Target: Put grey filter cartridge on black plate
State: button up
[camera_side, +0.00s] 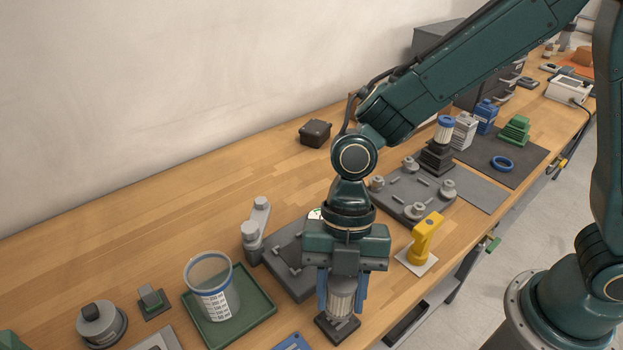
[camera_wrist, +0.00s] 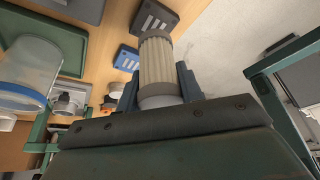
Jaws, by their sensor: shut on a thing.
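My gripper (camera_side: 342,300) points down with its blue fingers shut on the grey filter cartridge (camera_side: 341,300), a pleated pale cylinder with grey end caps. The cartridge also shows in the wrist view (camera_wrist: 157,62) between the fingers (camera_wrist: 158,88). It looks upright in the side view. The black plate (camera_side: 326,325), a small dark slotted plate, lies directly below it on the bench; it also shows past the cartridge's end in the wrist view (camera_wrist: 150,12). I cannot tell whether the cartridge touches the plate.
A blue slotted plate (camera_side: 292,343) lies to the left. A clear beaker (camera_side: 211,285) stands on a green tray (camera_side: 262,305). A yellow part (camera_side: 425,238) stands at right. A grey fixture (camera_side: 285,265) is behind. A blue-capped cartridge (camera_side: 445,128) stands further back.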

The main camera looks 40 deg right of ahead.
aim_at(338, 319)
jog(key=shift+f, duration=1.7)
jog(key=shift+f, duration=0.15)
jog(key=o, duration=1)
jog(key=shift+o, duration=0.2)
jog(key=v, duration=1.2)
jog(key=shift+r, duration=0.2)
